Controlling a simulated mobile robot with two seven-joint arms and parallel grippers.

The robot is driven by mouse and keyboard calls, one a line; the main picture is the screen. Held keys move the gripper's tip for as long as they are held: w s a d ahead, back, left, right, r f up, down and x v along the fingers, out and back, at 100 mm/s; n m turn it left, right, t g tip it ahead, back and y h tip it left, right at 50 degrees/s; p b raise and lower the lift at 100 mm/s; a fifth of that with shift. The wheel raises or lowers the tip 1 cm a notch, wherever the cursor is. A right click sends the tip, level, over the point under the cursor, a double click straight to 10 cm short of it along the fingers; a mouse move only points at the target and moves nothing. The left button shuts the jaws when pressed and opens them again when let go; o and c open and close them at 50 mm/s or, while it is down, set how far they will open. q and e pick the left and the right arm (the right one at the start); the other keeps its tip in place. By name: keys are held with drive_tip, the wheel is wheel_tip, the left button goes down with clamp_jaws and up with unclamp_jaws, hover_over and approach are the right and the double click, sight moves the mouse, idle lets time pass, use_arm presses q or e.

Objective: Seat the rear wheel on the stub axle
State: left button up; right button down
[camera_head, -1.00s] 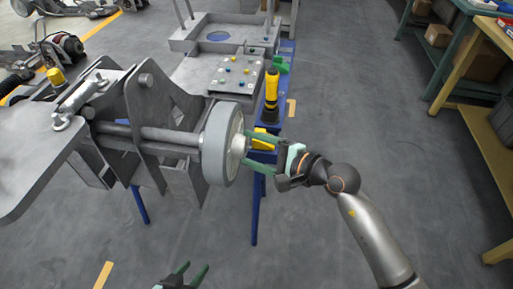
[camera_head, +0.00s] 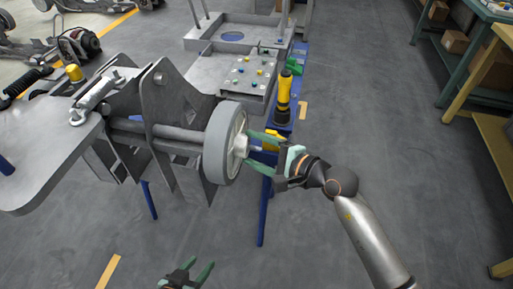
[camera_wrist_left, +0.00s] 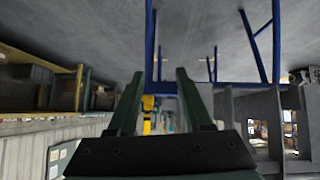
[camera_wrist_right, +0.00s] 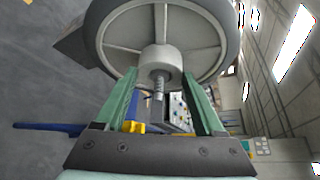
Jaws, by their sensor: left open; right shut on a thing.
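The rear wheel (camera_head: 225,143), grey-tyred with a pale hub, stands upright at the outer end of the stub axle (camera_head: 172,136). A length of bare axle shows between the wheel and the bracket plate (camera_head: 165,110). My right gripper (camera_head: 252,147) is shut on the wheel's hub from the outer side. In the right wrist view, the hub (camera_wrist_right: 160,60) lies between the fingertips and a threaded end (camera_wrist_right: 160,85) sticks out of it. The inner wheel face is hidden. My left gripper (camera_head: 190,272) is open and empty, low in the head view and apart from the chassis.
A yellow-and-black tool (camera_head: 283,98) stands behind the wheel. A plate with several coloured fasteners (camera_head: 248,75) is behind it. A blue stand leg (camera_head: 262,210) is below the wheel. Shelving (camera_head: 480,60) is at the right, with clear floor between.

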use_arm(q)
drive_tip(key=shift+s, duration=0.1)
use_arm(e)
drive_tip(key=shift+a+r, duration=0.1)
drive_tip(key=shift+r, duration=0.2)
drive_tip(key=shift+c, duration=0.6)
unclamp_jaws()
drive_tip(key=shift+o, duration=0.6)
drive_tip(key=shift+f, duration=0.45)
use_arm(q)
drive_tip(key=shift+s+a+f+b, duration=0.1)
drive_tip(key=shift+a+f+b, duration=0.25)
drive_tip(key=shift+f, duration=0.35)
use_arm(e)
drive_tip(key=v, duration=1.2)
drive_tip(key=shift+s+r, duration=0.2)
drive_tip(key=shift+r, duration=0.1)
